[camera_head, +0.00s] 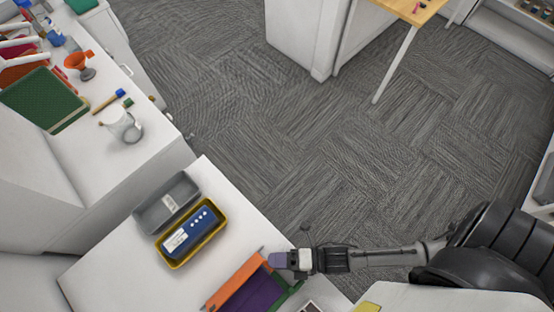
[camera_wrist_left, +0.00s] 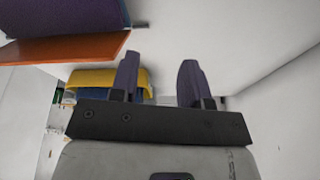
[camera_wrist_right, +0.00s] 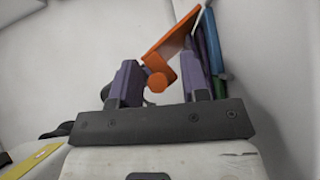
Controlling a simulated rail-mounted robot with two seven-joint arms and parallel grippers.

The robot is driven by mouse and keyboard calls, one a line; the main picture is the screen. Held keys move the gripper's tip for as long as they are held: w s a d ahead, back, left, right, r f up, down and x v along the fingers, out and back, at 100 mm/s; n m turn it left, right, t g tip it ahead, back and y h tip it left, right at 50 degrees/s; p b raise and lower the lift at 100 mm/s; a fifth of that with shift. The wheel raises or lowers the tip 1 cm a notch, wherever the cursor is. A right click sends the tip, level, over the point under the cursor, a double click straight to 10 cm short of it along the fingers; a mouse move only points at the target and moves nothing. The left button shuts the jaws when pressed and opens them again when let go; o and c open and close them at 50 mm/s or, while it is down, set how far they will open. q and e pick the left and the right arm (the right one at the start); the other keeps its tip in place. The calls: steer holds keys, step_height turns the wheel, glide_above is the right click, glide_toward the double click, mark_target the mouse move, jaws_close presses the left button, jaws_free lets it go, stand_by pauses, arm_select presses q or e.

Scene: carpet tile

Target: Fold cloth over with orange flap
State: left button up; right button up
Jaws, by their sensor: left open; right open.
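The purple cloth panel (camera_head: 262,292) lies at the front of the white table, with an orange flap (camera_head: 236,281) along its left side and green along its right. My right gripper (camera_head: 272,260) is at its far end. In the right wrist view, the orange flap (camera_wrist_right: 172,33) stands tilted, and an orange round end (camera_wrist_right: 157,82) shows between the open purple fingers (camera_wrist_right: 160,80); contact cannot be told. My left gripper (camera_wrist_left: 158,75) is open and empty, out of the head view. The orange flap (camera_wrist_left: 65,48) and purple panel (camera_wrist_left: 60,14) show at its upper left.
A yellow tray (camera_head: 221,228) holding a blue box (camera_head: 190,232) sits beside a grey tray (camera_head: 150,216) on the table. Bare table lies left of the flap.

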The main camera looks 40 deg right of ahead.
jaws_close()
stand_by(0.3)
steer(key=shift+d, duration=0.1)
